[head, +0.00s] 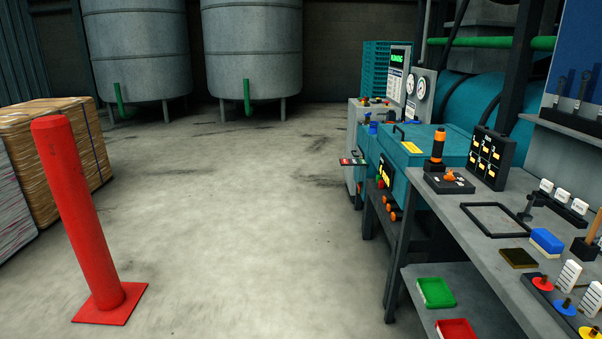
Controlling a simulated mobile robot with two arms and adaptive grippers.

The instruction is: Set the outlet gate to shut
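No part here is clearly readable as the outlet gate or its setting. The teal machine (415,153) stands at the right, with a yellow label and a dark handle on its lid. A black box with an orange knob (450,181) sits on the grey workbench (480,230), beside an upright orange-and-black handle (438,147). Neither of my grippers shows in the head view.
A display reading RUNNING (397,58) stands behind the machine. A red bollard (82,212) stands at the left before wrapped pallets (55,140). Green (436,292) and red (456,330) trays lie on the lower shelf. The middle floor is clear.

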